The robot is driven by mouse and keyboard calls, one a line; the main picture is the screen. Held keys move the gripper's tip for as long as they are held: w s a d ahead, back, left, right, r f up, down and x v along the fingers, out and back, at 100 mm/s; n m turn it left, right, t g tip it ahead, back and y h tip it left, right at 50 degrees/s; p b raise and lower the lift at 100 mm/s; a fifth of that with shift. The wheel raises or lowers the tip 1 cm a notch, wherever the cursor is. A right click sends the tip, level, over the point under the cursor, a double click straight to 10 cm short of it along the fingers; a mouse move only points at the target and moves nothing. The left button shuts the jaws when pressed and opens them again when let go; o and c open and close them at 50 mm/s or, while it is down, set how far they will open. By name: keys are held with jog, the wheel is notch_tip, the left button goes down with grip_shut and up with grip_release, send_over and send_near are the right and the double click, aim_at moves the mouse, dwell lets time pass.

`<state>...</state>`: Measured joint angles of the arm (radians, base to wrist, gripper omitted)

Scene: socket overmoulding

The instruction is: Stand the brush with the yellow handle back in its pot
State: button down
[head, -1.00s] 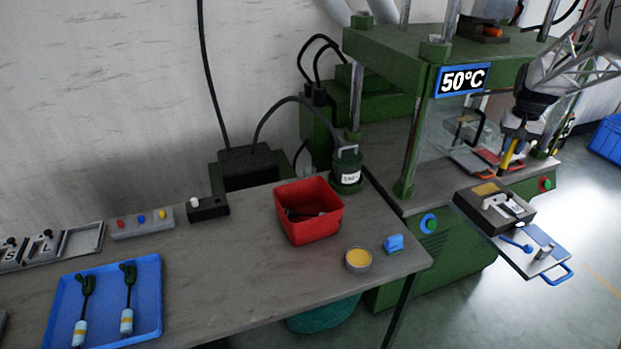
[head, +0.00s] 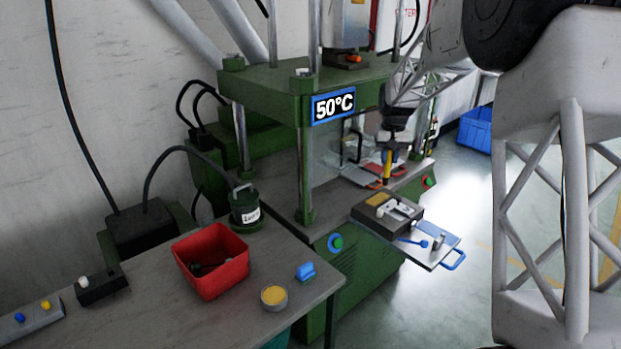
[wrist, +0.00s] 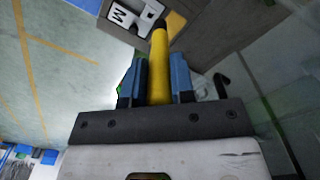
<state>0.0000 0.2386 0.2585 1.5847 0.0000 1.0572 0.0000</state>
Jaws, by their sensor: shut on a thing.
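The brush with the yellow handle (head: 387,165) is held upright, dark end down, above and behind the dark mould block (head: 388,213) on the press. My gripper (head: 390,152) is shut on this handle. In the wrist view the yellow handle (wrist: 160,68) sits between the blue fingers of my gripper (wrist: 158,75) and ends in a dark tip (wrist: 160,25); bristles cannot be made out. A dark green labelled pot (head: 246,207) stands at the back of the bench, far left of my gripper. A small round pot with yellow contents (head: 274,298) stands nearer the front.
A tray with a blue handle (head: 432,250) juts out below the mould.

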jog(key=s+a+n, duration=0.3)
jog(key=a, duration=0.6)
jog(key=s+a+r+n, duration=0.1)
jog(key=s+a+n, duration=0.2)
jog(key=a, duration=0.7)
jog(key=s+a+n, duration=0.3)
jog(key=a, duration=0.6)
jog(key=w+a+f+n, duration=0.1)
jog(key=a+n, duration=0.3)
jog(key=a, duration=1.1)
jog(key=w+a+f+n, duration=0.2)
jog(key=a+f+n, duration=0.2)
jog(key=a, duration=1.1)
jog(key=shift+a+n, duration=0.35)
jog(key=shift+n, duration=0.15)
jog(key=shift+f, duration=0.1)
jog(key=shift+f, duration=0.1)
notch_tip(320, 180, down, 12)
jog(key=shift+r, duration=0.25)
